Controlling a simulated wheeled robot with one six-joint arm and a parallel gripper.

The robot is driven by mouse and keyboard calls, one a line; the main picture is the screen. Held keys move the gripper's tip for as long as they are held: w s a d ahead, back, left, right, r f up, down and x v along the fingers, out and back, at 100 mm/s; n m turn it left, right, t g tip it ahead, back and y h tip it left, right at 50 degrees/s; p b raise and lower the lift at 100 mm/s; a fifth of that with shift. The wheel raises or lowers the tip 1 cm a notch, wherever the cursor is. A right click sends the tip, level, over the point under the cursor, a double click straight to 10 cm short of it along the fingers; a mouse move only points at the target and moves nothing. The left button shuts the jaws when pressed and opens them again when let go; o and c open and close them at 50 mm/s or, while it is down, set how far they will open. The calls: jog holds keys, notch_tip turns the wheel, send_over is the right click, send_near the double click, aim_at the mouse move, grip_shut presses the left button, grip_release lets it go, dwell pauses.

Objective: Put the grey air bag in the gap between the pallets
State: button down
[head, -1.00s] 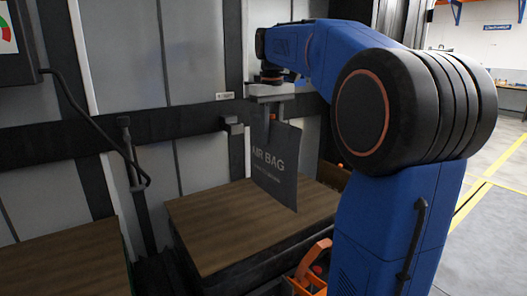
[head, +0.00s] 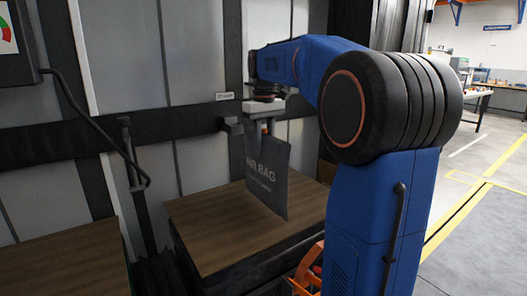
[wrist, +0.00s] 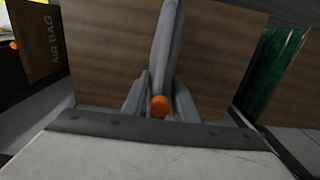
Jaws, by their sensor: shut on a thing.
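The grey air bag (head: 268,182), a flat panel with white lettering, hangs upright from my gripper (head: 262,128). The gripper is shut on its top edge. The bag is above the brown-topped pallet load (head: 215,225), towards its right half. In the wrist view the bag shows nearly edge-on (wrist: 167,45) between the two fingers (wrist: 158,95), with an orange knob (wrist: 160,106) near the grip. A second brown-topped pallet load (head: 60,262) is at the lower left. The dark gap (head: 158,272) lies between the two loads; its depth is hidden.
A ribbed grey wall with a dark rail (head: 60,165) stands behind the loads. A dark post and cable (head: 128,150) stand by the gap. An orange item (head: 308,270) is at the front right. A carton lettered AIR BAG (wrist: 40,40) shows in the wrist view.

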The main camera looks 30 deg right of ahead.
jog(key=shift+w+f, duration=0.2)
jog(key=shift+f, duration=0.8)
jog(key=c, duration=1.4)
grip_release()
jog(key=shift+o, duration=0.2)
notch_tip(320, 180, up, 12)
jog(key=shift+f, duration=0.1)
jog(key=r, duration=0.3)
jog(key=shift+d+r, duration=0.3)
jog(key=shift+r, duration=0.1)
send_near(264, 168)
jog(key=w+d, duration=0.1)
jog(key=w+d+f, duration=0.1)
jog(key=shift+w+d+f, duration=0.1)
jog(key=shift+w+f, duration=0.2)
jog(key=shift+w, duration=0.1)
jog(key=shift+a+f, duration=0.15)
jog(key=shift+f, duration=1.2)
jog(key=shift+a+f, duration=0.1)
jog(key=shift+f, duration=1.25)
